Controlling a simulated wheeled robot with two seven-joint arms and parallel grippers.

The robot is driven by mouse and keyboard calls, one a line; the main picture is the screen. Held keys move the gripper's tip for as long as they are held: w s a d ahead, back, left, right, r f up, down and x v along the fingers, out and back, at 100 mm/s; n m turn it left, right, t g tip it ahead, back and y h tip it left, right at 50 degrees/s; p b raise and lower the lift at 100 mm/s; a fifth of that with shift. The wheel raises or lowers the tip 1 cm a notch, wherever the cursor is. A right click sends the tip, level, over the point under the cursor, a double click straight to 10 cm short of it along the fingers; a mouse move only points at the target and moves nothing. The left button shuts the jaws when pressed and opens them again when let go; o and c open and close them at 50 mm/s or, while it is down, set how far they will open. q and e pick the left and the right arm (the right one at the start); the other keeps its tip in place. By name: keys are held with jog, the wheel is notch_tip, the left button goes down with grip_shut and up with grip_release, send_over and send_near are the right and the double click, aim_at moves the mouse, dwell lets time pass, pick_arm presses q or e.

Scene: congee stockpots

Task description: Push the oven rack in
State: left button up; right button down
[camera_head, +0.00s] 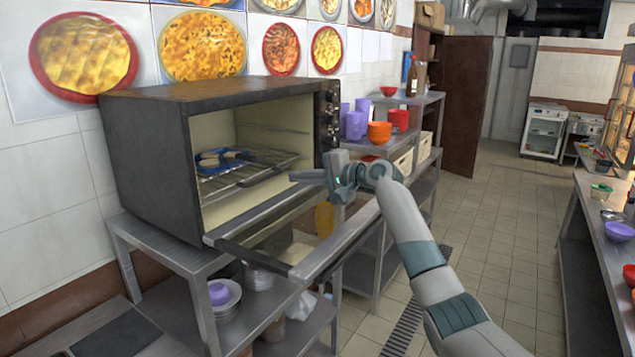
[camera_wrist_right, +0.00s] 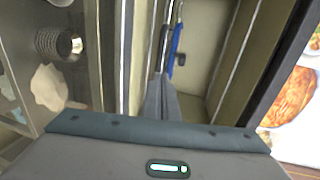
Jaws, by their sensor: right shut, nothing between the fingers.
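The black countertop oven (camera_head: 145,150) stands on a steel table at the left, its door (camera_head: 300,250) folded down open. Inside, the wire oven rack (camera_head: 235,183) carries a blue tray (camera_head: 222,162) with pale items on it. The rack's front part shows near the oven opening. My right gripper (camera_head: 295,177) is shut and empty, above the open door, with its fingertips pointing left toward the rack. In the right wrist view, the shut fingers (camera_wrist_right: 163,100) point toward the rack and the blue tray edge (camera_wrist_right: 176,45). I cannot tell whether they touch. My left gripper is not in view.
A steel shelf behind the oven holds purple cups (camera_head: 353,122), an orange bowl (camera_head: 379,133) and red bowls. A lower shelf under the oven holds a purple bowl (camera_head: 219,293) on stacked dishes. A counter (camera_head: 590,210) runs along the right, and the tiled floor between is clear.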

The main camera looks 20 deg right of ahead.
jog(key=b+v, duration=0.1)
jog(key=v, duration=0.3)
jog(key=shift+d+f, duration=0.1)
jog(key=shift+b+v, duration=0.4)
jog(key=shift+v, duration=0.35)
